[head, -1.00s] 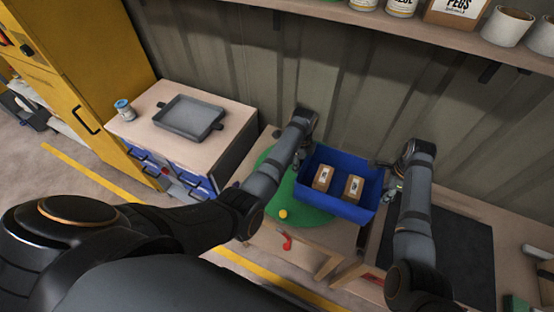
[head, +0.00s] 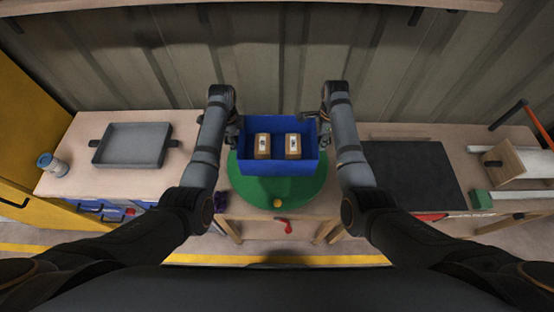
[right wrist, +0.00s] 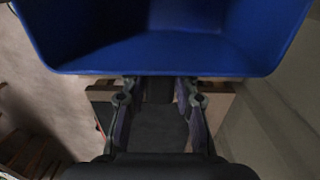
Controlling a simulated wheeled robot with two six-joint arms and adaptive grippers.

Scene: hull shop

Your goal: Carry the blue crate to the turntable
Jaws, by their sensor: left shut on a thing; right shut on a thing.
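The blue crate (head: 278,166) holds two brown boxes (head: 263,146) with white labels, side by side. It is over the green turntable (head: 276,190), whose front and sides show around it; whether it touches the turntable I cannot tell. My left gripper (head: 235,130) is shut on the crate's left side. My right gripper (head: 322,130) is shut on its right side. In the right wrist view the crate (right wrist: 165,50) fills the top, with the right gripper's fingers (right wrist: 158,88) at its rim.
A grey tray (head: 132,145) and a small blue-and-white jar (head: 52,165) stand on the left bench. A dark mat (head: 412,176) lies on the right bench, with a wooden-ended white object (head: 505,163) farther right. The corrugated wall is close behind.

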